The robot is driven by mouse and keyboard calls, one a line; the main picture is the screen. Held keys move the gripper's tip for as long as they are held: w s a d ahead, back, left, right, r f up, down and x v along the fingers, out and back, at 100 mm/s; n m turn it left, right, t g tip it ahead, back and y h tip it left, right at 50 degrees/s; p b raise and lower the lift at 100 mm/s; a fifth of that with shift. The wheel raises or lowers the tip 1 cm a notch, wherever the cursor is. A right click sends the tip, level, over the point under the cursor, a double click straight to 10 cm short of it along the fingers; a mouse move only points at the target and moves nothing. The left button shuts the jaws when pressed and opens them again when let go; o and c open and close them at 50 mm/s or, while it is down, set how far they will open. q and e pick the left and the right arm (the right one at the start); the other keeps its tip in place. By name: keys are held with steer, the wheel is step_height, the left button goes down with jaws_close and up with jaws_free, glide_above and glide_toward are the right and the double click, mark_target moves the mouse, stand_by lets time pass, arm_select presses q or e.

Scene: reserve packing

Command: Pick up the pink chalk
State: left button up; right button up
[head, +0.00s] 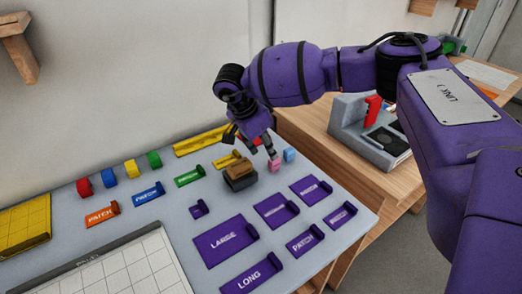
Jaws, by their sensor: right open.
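A small pink piece (274,165), which looks like the pink chalk, stands on the grey work board just right of a stack of brown and dark blocks. My right gripper (252,146) is open above and beside that stack. One of its fingertips hangs close over the pink piece and hides part of its top. I cannot tell whether they touch. My left gripper is not in view.
A light blue piece (289,155) stands close to the right of the pink one. The brown block stack (240,172) is close on the left. Purple labelled trays (222,243) lie in front. Coloured rolls (108,175) line the back left. A grey fixture (352,128) stands on the wooden table.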

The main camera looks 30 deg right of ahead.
mark_target(274, 164)
steer(key=x, duration=0.7)
steer(key=shift+w+d+f, duration=0.2)
steer(key=shift+w+d, duration=0.05)
steer(key=shift+d, duration=0.1)
steer(key=c, duration=1)
